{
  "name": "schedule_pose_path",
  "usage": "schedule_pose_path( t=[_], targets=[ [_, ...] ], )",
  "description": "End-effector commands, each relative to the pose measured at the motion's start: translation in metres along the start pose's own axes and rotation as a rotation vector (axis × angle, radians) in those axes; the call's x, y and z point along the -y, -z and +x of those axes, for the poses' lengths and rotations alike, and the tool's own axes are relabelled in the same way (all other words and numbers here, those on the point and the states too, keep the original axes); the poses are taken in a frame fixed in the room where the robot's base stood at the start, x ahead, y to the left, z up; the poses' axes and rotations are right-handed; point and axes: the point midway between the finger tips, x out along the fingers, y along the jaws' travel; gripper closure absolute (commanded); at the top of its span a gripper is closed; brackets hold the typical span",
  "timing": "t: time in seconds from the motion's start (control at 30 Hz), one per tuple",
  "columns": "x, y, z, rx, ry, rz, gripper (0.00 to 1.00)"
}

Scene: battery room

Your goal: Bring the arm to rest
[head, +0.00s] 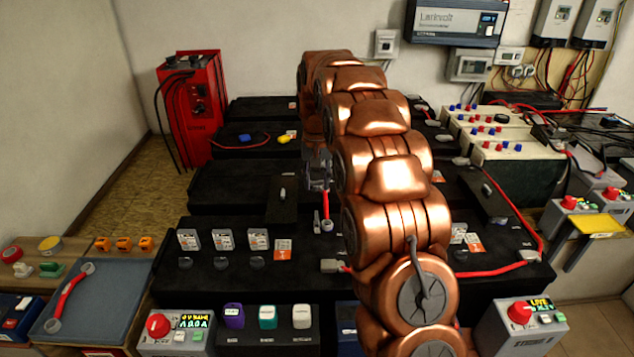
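My copper-coloured arm reaches from the bottom of the head view up and away over the black battery banks (230,185). My gripper (318,180) is a small dark grey shape left of the arm links, low over the middle of the banks. The arm hides part of it, and its fingers are too small and dark to tell whether they are open or shut. A short red cable piece (326,207) shows just below it; I cannot tell whether they touch.
A red charger cabinet (205,100) stands at the back left. A blue-grey tray (110,285) with a red cable (70,295) lies at the front left. Control boxes (175,330) line the front. Cream batteries (510,155) stand at the right, below the wall inverter (455,22).

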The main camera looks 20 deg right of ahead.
Motion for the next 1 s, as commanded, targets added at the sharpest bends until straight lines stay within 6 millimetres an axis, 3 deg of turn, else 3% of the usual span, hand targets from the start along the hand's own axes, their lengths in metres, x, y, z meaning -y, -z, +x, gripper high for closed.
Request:
schedule_pose_path(
  t=[0.27,0.43,1.0],
  targets=[
    [0.000,0.000,0.000,0.000,0.000,0.000,0.62],
    [0.003,-0.019,-0.015,0.006,-0.001,-0.020,0.62],
    [0.004,-0.166,-0.084,0.057,-0.010,-0.160,0.62]
  ],
)
